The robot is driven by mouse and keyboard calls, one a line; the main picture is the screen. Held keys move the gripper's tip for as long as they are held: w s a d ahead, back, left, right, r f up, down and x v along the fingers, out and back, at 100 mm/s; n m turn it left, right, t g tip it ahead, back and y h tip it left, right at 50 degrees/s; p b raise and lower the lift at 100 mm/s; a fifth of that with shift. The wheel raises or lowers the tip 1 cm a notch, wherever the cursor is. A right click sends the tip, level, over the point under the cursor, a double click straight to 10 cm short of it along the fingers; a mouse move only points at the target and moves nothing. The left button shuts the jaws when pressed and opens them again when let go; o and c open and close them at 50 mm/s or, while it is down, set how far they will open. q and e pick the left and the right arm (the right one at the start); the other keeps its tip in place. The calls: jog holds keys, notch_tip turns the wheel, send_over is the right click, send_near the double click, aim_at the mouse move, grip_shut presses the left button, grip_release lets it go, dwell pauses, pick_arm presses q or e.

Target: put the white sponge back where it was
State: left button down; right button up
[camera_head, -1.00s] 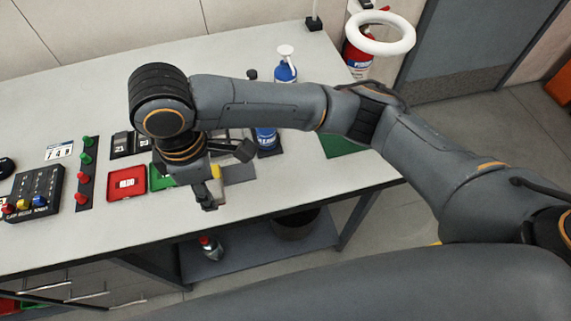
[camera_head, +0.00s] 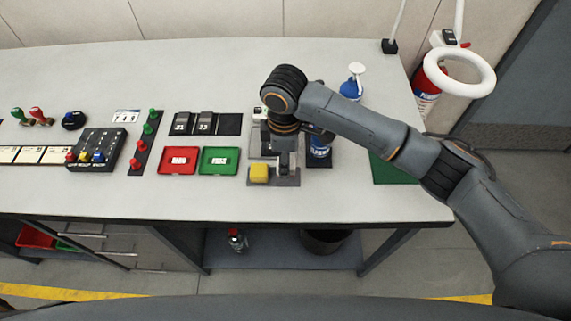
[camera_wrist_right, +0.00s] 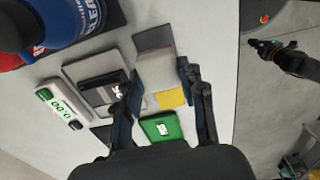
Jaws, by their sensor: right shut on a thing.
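My right gripper (camera_head: 284,168) is shut on the white sponge (camera_wrist_right: 157,72), which shows as a pale block between its fingers in the right wrist view. The gripper points down over the grey mat (camera_head: 290,182), which also shows as a dark strip beyond the sponge in the wrist view (camera_wrist_right: 152,38). A yellow sponge (camera_head: 259,173) lies on the left part of this mat, beside my gripper. In the head view my gripper mostly hides the white sponge. I cannot tell whether the sponge touches the mat.
A green tray (camera_head: 219,161) and a red tray (camera_head: 178,161) lie to the left. A blue spray bottle (camera_head: 319,148) stands close behind, to the right of my gripper. The table's front edge is near. Clear tabletop lies in front of the trays.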

notch_tip(320, 180, down, 2)
jog(key=shift+w+d+f+p, duration=0.15)
jog(key=shift+f+p, duration=0.1)
jog(key=shift+p, duration=0.25)
jog(key=shift+f, duration=0.35)
pick_arm(q)
jog(key=shift+a+r, duration=0.3)
jog(key=shift+r, duration=0.3)
pick_arm(e)
jog(key=shift+f, duration=0.1)
pick_arm(q)
jog(key=shift+a, duration=0.1)
pick_arm(e)
jog(key=shift+f, duration=0.1)
jog(key=o, duration=1)
pick_arm(q)
jog(key=shift+w, duration=0.1)
pick_arm(e)
notch_tip(320, 180, up, 12)
jog(key=shift+r+b, duration=0.15)
jog(key=shift+b, duration=0.9)
pick_arm(q)
notch_tip(320, 180, down, 2)
jog(key=shift+f, duration=0.1)
